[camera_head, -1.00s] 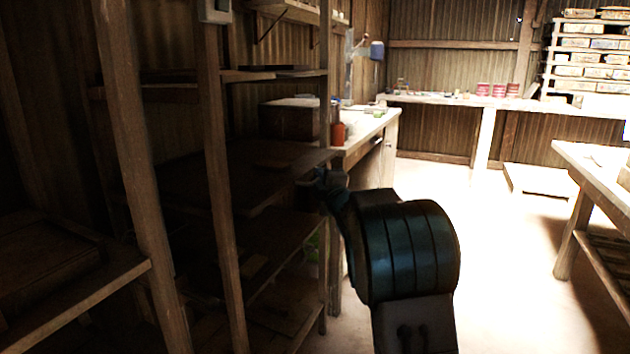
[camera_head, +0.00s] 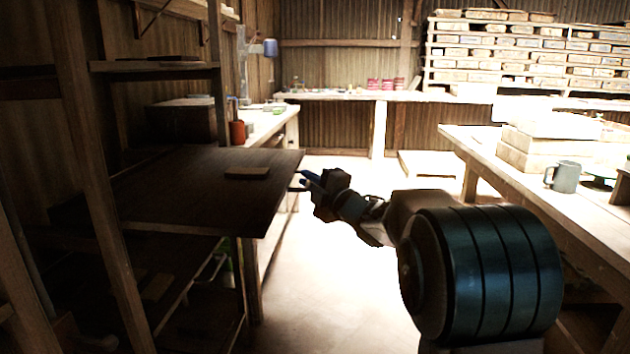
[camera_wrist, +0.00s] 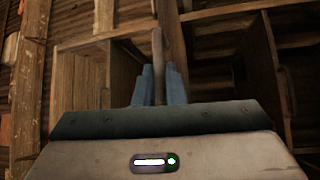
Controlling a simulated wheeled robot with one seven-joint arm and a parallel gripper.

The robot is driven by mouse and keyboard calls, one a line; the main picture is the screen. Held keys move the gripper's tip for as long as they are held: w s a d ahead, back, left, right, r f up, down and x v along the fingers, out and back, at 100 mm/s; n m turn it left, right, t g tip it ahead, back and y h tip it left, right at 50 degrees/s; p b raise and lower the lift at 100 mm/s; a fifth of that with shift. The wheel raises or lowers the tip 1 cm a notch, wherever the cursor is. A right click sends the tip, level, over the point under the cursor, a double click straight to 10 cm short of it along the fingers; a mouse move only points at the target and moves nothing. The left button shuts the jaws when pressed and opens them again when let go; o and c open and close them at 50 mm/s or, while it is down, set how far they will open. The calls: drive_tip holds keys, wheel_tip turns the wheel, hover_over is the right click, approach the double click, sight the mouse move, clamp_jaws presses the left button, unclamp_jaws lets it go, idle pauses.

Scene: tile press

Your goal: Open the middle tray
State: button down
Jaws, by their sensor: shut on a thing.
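The middle tray (camera_head: 190,198) is a dark flat wooden board at mid height of the rack, standing well out past the rack posts to the right. A small flat wooden piece (camera_head: 247,172) lies on it. My gripper (camera_head: 304,180) is at the tray's right outer edge, with its blue fingers against that edge. In the wrist view, the two blue fingers (camera_wrist: 159,85) are closed on a narrow upright brown bar, seemingly the tray's handle or edge (camera_wrist: 158,50). The exact contact is partly hidden by the fingers and the gripper body.
The wooden rack (camera_head: 85,150) stands at the left, with darker lower shelves. A workbench (camera_head: 580,215) with a grey mug (camera_head: 563,177) is close on my arm's right. The pale floor (camera_head: 310,290) between them is clear. An orange container (camera_head: 237,132) stands behind the tray.

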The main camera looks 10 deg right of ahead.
drive_tip(key=shift+d, duration=0.2)
drive_tip(key=c, duration=1.5)
unclamp_jaws()
drive_tip(key=p+v, duration=0.2)
drive_tip(key=v, duration=1.2)
